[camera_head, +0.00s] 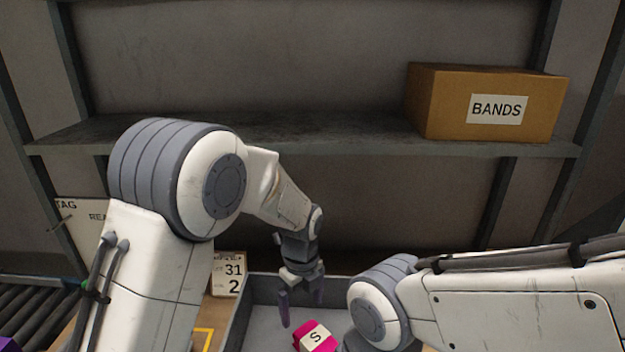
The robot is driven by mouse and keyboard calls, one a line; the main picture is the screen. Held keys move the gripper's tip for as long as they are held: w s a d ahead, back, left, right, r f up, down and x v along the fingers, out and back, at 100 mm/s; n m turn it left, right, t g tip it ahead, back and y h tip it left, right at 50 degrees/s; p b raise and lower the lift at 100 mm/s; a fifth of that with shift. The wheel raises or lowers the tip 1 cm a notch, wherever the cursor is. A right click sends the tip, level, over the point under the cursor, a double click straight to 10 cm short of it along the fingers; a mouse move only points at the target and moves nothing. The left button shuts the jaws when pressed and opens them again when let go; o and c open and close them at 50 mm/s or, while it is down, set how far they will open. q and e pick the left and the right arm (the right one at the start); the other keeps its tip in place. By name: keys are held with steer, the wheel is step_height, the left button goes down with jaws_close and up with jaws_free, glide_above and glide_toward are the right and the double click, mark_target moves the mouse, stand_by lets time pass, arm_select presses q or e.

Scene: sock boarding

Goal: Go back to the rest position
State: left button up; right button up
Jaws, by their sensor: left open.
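My left gripper (302,305) points down over the grey bin (262,287) with its two fingers apart, empty. A pink sock item with a white label marked "S" (316,337) lies in the bin, just below and beside the left fingers. The left gripper looks apart from it. My right arm comes in from the right across the lower right of the head view. Its gripper is out of the frame or hidden. The right arm hides the right part of the bin.
A cardboard box labelled "BANDS" (470,106) stands on the grey shelf (330,146) behind. A white calendar-like card (229,273) stands left of the bin. A sign (83,222) is partly hidden by my left arm. Conveyor rollers (35,310) and a purple thing (9,345) show at lower left.

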mark_target(303, 324)
arm_select(q)
step_height(303, 324, down, 9)
steer(key=shift+s+r+p, duration=0.1)
steer(key=shift+r+p, duration=0.1)
steer(key=shift+p, duration=0.35)
steer(key=shift+r+b, duration=0.35)
steer(key=shift+r, duration=1.5)
